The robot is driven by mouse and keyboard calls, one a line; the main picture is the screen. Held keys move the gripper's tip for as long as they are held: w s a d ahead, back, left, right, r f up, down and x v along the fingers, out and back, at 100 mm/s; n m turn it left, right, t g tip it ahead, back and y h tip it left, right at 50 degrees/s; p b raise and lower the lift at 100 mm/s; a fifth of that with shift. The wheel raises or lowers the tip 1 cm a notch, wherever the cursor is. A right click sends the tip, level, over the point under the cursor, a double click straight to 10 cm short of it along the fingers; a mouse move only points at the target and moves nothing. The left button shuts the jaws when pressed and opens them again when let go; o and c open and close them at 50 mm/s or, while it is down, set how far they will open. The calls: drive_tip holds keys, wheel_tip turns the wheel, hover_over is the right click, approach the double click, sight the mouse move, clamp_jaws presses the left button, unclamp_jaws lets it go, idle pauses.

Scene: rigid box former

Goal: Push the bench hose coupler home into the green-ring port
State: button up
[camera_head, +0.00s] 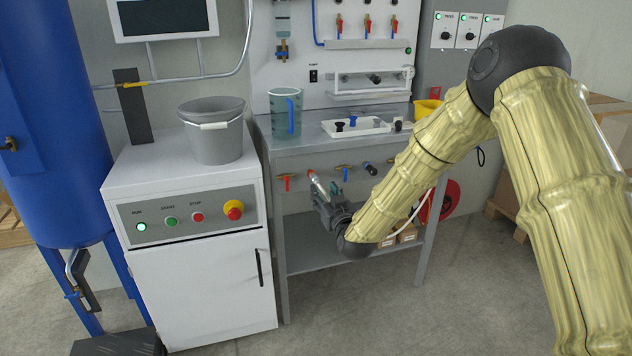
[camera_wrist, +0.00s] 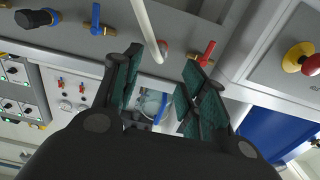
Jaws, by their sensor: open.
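A pale hose (camera_wrist: 146,22) comes in from the top of the wrist view and ends at the bench front, beside a small red part (camera_wrist: 163,46). In the head view a whitish piece with a red end (camera_head: 316,182) shows at my gripper; this looks like the hose's coupler end. My gripper (camera_head: 322,193) is open just in front of the bench edge. In the wrist view its two dark green-padded fingers (camera_wrist: 160,82) stand apart, with the hose end beyond the gap. I see no contact. No green ring can be made out, and how deep the coupler sits cannot be told.
A red-handled valve (camera_head: 286,180) and a blue-handled valve (camera_head: 343,172) flank the hose end. A dark fitting (camera_head: 370,168) sits further right. The bench (camera_head: 290,150) carries a jug (camera_head: 286,118) and a white tray (camera_head: 340,133). A white cabinet (camera_head: 200,290) stands left.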

sight(318, 184)
drive_tip(key=shift+b+x, duration=0.7)
drive_tip(key=shift+x, duration=3.8)
clamp_jaws()
drive_tip(key=shift+s+f, duration=0.1)
drive_tip(key=shift+p+v, duration=0.8)
drive_tip(key=shift+v, duration=2)
drive_tip(key=shift+s+d, duration=0.1)
